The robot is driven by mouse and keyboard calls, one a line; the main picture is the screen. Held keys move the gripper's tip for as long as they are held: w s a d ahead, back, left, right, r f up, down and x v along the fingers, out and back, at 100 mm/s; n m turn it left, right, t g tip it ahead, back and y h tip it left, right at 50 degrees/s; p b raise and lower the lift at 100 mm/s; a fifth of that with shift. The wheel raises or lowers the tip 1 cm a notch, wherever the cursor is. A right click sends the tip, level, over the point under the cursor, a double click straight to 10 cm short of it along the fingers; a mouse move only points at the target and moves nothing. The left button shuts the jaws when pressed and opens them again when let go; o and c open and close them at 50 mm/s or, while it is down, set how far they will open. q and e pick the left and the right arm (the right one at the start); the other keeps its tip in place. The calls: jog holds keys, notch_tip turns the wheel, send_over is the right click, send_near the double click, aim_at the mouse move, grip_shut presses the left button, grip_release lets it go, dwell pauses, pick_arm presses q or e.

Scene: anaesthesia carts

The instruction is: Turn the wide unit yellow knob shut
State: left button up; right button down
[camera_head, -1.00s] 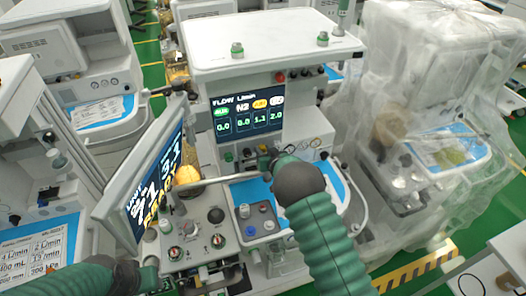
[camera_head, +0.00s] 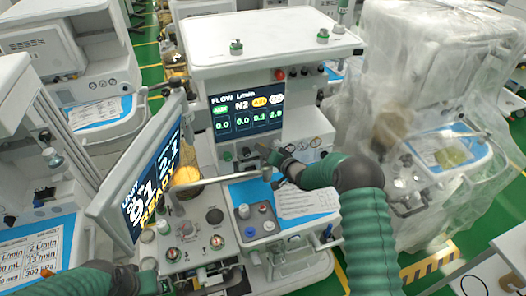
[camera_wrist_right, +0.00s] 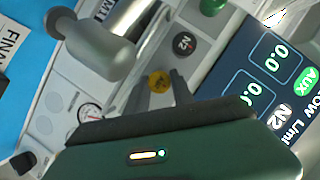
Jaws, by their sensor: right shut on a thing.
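The wide unit (camera_head: 265,50) stands in the middle of the head view, with its flow display (camera_head: 246,108) on the front. The display's third value, under the yellow label, reads about 0.1. The yellow knob (camera_wrist_right: 159,82) sits on the panel beside the display in the wrist view, between my right fingertips. My right gripper (camera_head: 268,152) is shut on the yellow knob; in the head view the gripper largely hides the knob. My left gripper (camera_head: 150,280) is low at the left, apart from the knob, and its jaws are not clear.
A grey knob marked N2 (camera_wrist_right: 183,44) and a green knob (camera_wrist_right: 213,5) are beside the yellow one. A horizontal rail (camera_head: 225,179) crosses in front of the panel. A tilted monitor (camera_head: 140,180) stands at the left. A plastic-covered cart (camera_head: 430,60) stands close at the right.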

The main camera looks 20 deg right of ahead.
jog(key=shift+d, duration=0.15)
dwell(0.3)
jog(key=c, duration=1.3)
grip_release()
jog(key=shift+c, duration=0.2)
jog(key=shift+o, duration=1.2)
jog(key=shift+s, duration=0.1)
jog(key=shift+d, duration=0.15)
jog(key=b+v, duration=0.1)
jog(key=v, duration=0.7)
jog(key=b+v, duration=0.1)
jog(key=v, duration=0.7)
jog(key=shift+s+d+f+b, duration=0.1)
jog(key=shift+s+d+b, duration=0.1)
jog(key=shift+s+b, duration=0.2)
